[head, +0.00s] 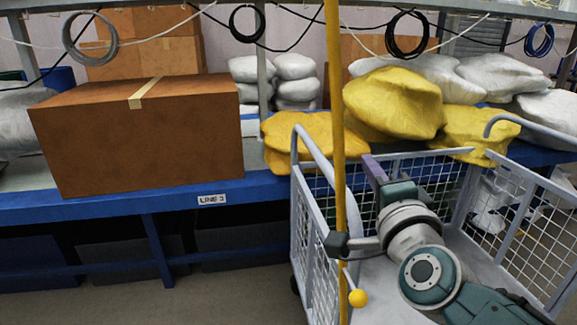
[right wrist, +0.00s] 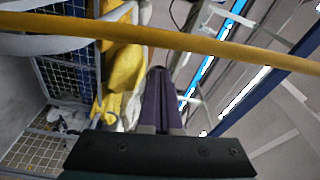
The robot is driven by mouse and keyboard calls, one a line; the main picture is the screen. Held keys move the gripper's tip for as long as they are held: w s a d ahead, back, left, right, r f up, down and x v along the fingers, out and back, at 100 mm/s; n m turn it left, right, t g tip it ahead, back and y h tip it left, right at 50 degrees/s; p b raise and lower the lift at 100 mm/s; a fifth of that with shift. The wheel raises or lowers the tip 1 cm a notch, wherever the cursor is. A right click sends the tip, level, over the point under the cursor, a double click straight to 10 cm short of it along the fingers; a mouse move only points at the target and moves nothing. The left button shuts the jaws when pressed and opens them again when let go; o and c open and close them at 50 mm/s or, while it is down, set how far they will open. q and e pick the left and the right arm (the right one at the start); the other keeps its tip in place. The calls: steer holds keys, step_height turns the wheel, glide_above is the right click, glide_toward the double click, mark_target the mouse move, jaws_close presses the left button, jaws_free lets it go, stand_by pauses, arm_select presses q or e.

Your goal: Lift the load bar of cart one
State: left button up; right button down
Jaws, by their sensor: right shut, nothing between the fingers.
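The cart (head: 311,232) is a light grey wire-mesh cage cart standing in front of the bench. A long yellow bar (head: 341,200) runs almost upright in the head view, past the cart's left side. It carries a dark clamp (head: 336,244) and a short lever with a yellow ball knob (head: 358,298). I cannot tell for certain whether this is the load bar. My right gripper (head: 370,162) is over the cart, just right of the bar, shut and empty. In the right wrist view the bar (right wrist: 200,44) crosses beyond the purple fingers (right wrist: 159,75). My left gripper is out of view.
A blue-edged bench (head: 100,208) runs behind the cart. It holds a large brown box (head: 140,140), yellow sacks (head: 395,100) and white sacks (head: 295,68). Cable coils (head: 247,22) hang above. The floor (head: 215,290) left of the cart is clear.

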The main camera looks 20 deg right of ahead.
steer(key=v, duration=1)
steer(key=shift+s+d, duration=0.2)
steer(key=shift+d, duration=0.1)
